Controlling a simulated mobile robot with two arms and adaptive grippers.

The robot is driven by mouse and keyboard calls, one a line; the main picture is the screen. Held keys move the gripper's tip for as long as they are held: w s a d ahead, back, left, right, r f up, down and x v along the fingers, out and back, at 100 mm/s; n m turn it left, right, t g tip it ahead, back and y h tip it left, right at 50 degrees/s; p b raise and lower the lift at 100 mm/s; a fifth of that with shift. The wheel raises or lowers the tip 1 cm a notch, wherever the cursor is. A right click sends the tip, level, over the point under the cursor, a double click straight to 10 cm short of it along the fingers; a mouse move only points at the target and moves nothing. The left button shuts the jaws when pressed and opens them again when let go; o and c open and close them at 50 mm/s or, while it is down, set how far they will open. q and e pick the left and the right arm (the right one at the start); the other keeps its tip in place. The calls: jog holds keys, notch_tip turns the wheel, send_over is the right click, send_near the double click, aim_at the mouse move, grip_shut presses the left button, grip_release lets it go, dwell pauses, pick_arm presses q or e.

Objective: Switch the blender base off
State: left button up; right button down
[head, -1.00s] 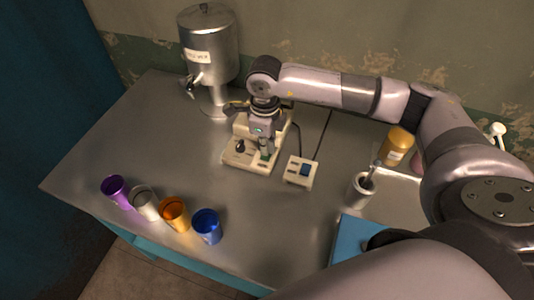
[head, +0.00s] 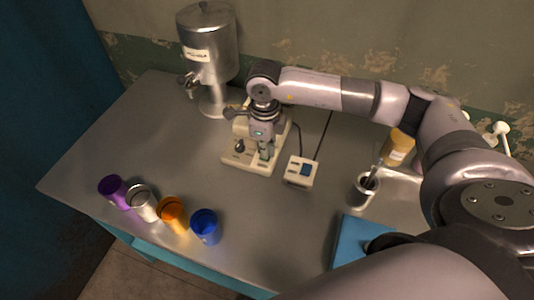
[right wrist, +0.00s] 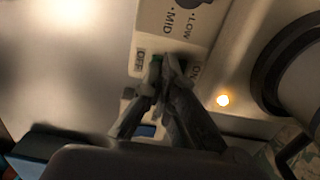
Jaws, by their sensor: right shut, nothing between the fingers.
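The cream blender base (head: 237,162) stands on the metal table below my right arm. In the right wrist view its control panel (right wrist: 150,40) shows a dark knob with MID and LOW marks, plus OFF and ON labels. My right gripper (head: 264,155) is shut and empty, pointing down at the base. In the right wrist view its fingertips (right wrist: 166,65) are between the OFF and ON labels and cover most of the switch; a green sliver (right wrist: 155,68) shows beside them. I cannot tell the switch's position or contact. An orange light (right wrist: 223,100) glows on the base. My left gripper is out of view.
A metal dispenser (head: 207,50) stands behind left. Purple, silver, orange and blue (head: 206,227) cups stand at the front left. A utensil cup (head: 363,190) and amber jar (head: 397,147) stand right.

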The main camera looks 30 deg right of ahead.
jog(key=shift+f, duration=0.3)
jog(key=shift+r, duration=0.1)
jog(key=shift+r+p, duration=1.65)
jog(key=shift+r, duration=1.8)
